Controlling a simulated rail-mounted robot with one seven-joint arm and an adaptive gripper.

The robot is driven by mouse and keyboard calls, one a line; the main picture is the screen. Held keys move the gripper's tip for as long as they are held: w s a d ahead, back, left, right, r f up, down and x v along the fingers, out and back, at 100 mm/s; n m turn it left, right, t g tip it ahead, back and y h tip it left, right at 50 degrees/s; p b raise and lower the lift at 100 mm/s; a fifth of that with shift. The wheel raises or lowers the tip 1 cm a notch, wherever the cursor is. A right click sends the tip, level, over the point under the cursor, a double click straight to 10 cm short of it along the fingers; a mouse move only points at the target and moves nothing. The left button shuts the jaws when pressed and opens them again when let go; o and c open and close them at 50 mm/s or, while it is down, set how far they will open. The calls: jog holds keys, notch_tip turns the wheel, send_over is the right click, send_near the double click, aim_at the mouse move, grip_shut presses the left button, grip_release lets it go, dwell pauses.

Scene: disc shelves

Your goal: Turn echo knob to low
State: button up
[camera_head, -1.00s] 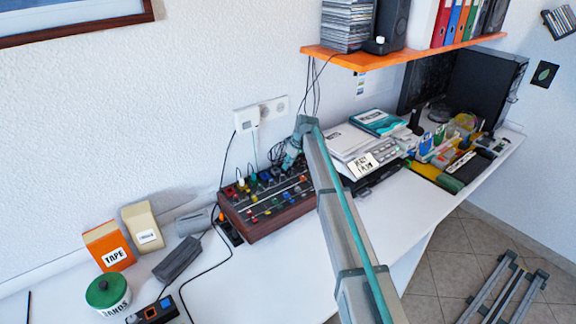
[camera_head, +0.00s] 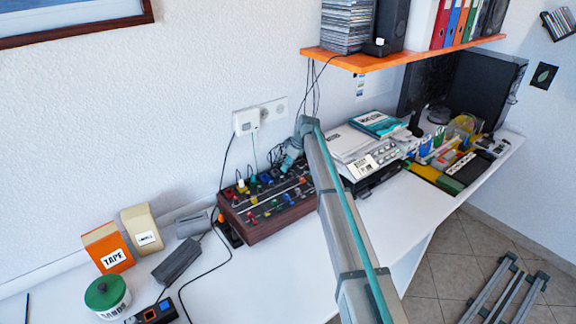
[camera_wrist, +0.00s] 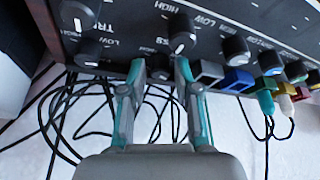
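The mixer box (camera_head: 262,210), with dark red-brown sides and a black top full of knobs, stands on the white desk. Its panel (camera_wrist: 125,30) fills the top of the wrist view, with several black knobs and partly legible labels such as HIGH and LOW. I cannot read an echo label, so I cannot tell which knob is the echo knob. My gripper (camera_wrist: 160,68) points at the panel's edge, its two teal-grey fingers apart. A dark knob shows between the fingertips; contact cannot be told. Another black knob (camera_wrist: 181,34) with a white mark sits just beyond the right fingertip.
Coloured plugs (camera_wrist: 268,95) and black cables (camera_wrist: 80,110) crowd the panel's edge beside my fingers. A hi-fi stack with books stands right of the mixer. An orange shelf (camera_head: 400,54) hangs above. Free desk (camera_head: 270,275) lies in front of the mixer.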

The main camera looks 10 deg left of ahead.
jog(key=v, duration=1.2)
